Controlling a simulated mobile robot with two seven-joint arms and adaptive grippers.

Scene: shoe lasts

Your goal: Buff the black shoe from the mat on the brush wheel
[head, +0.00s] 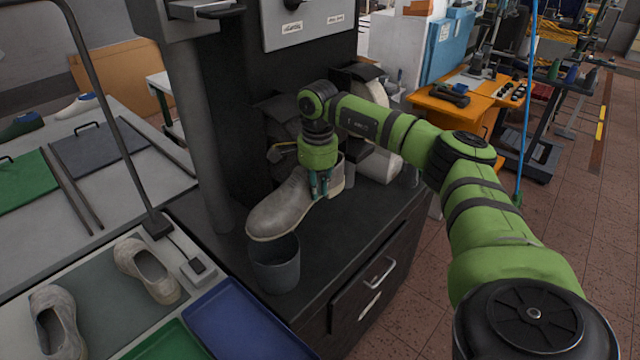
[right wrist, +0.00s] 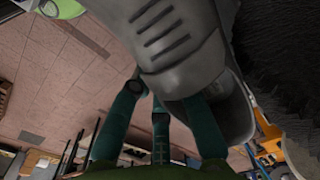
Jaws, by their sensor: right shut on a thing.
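My right gripper (head: 322,190) is shut on a grey shoe (head: 285,207) and holds it by its opening, in front of the machine, toe to the lower left. No black shoe shows; the held one looks grey. In the right wrist view, the gripper's green fingers (right wrist: 165,115) grip the edge of the shoe (right wrist: 180,45). A dark bristly surface (right wrist: 285,50), which looks like the brush wheel, is close beside the shoe; I cannot tell whether they touch. Two beige-grey shoes (head: 148,270) (head: 58,325) lie at the lower left on the grey-green mat (head: 102,282). My left gripper is out of view.
A grey bin (head: 275,268) stands on the dark cabinet top (head: 345,230) below the shoe's toe. A blue tray (head: 235,322) and a green tray (head: 165,342) lie at the front. A lamp pole (head: 115,120) rises at the left.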

